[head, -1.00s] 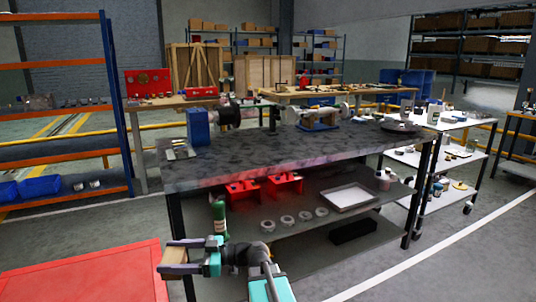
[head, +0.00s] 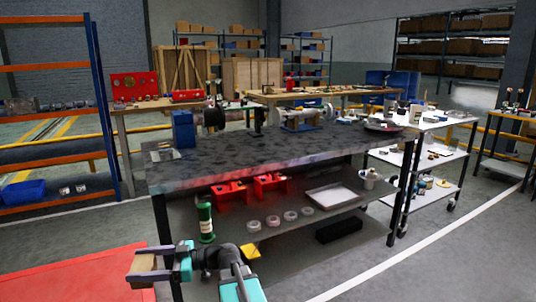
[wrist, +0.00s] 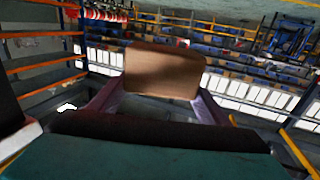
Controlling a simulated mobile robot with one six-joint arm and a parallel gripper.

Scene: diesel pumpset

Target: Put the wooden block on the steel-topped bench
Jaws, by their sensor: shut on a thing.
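My gripper (head: 150,263) is at the lower left of the head view, shut on the wooden block (head: 146,263). The block is brown and also shows between the fingers in the wrist view (wrist: 163,72). The bench with the mottled grey metal-like top (head: 270,160) stands in front of me. The gripper and block are in front of its near left corner, apart from it and lower in the picture than its top.
On the bench top are a blue machine (head: 184,129) at the left, a blue-based device (head: 300,121) behind, and a dark dish (head: 382,126) at the right. The middle and front are clear. Red brackets (head: 230,194) and a green bottle (head: 206,222) are on the lower shelf.

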